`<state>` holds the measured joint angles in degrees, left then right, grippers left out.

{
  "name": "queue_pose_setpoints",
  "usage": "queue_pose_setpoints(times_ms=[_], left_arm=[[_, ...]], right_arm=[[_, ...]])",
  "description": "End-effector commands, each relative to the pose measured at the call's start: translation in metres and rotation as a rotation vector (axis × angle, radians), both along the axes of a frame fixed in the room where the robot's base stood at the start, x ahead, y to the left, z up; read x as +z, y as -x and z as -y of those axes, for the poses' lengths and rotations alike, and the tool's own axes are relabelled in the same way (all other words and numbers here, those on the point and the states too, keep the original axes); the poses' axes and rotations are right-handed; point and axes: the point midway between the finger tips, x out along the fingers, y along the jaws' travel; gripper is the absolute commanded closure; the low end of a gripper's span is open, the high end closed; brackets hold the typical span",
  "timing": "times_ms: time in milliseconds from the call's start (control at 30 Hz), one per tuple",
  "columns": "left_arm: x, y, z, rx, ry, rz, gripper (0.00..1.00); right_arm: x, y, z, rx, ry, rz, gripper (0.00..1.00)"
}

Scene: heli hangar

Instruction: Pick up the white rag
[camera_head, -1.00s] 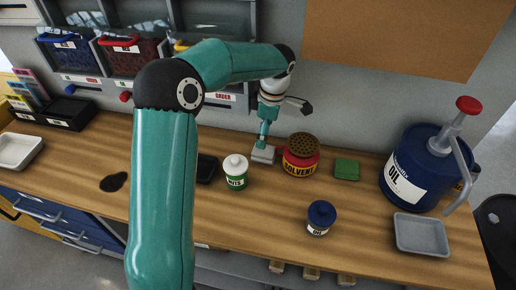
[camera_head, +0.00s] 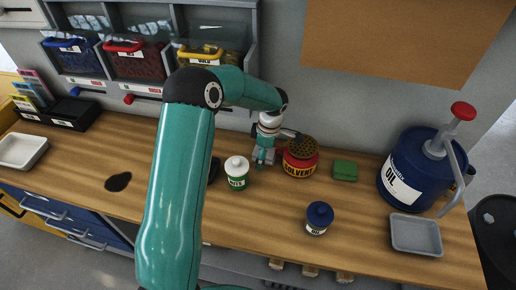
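My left arm comes up from the bottom left of the head view and bends over the workbench. Its gripper (camera_head: 264,150) points down between the green-and-white nuts bottle and the red solvent tin. A small pale patch, probably the white rag (camera_head: 257,158), shows on the bench at the fingertips. The fingers cover most of it. Whether they are closed on it I cannot tell. My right gripper is not in view.
Close by stand the nuts bottle (camera_head: 237,174) and the solvent tin (camera_head: 300,158). A green sponge (camera_head: 345,171), blue jar (camera_head: 318,216), oil pump can (camera_head: 412,172) and grey tray (camera_head: 416,236) are to the right. The front middle of the bench (camera_head: 262,212) is clear.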

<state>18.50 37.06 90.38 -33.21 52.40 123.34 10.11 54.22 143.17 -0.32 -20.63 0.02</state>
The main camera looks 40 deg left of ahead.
Motion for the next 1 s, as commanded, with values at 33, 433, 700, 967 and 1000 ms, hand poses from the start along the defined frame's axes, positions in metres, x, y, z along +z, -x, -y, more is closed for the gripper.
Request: queue_pose_setpoints(times_ms=[33,433,700,967,1000], left_arm=[[0.0,0.0,0.0,0.0,0.0,0.0,0.09],[0.0,0.0,0.001,-0.001,0.001,-0.001,0.64],[0.0,0.0,0.001,-0.002,0.0,0.0,0.73],[0.009,-0.001,0.0,-0.002,-0.001,0.002,0.73],[0.013,-0.001,0.0,-0.003,-0.002,0.002,0.73]], right_arm=[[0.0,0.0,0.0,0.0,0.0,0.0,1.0],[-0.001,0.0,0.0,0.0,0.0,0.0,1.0],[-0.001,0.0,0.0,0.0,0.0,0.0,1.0],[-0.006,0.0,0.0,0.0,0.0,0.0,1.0],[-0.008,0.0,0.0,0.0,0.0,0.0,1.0]])
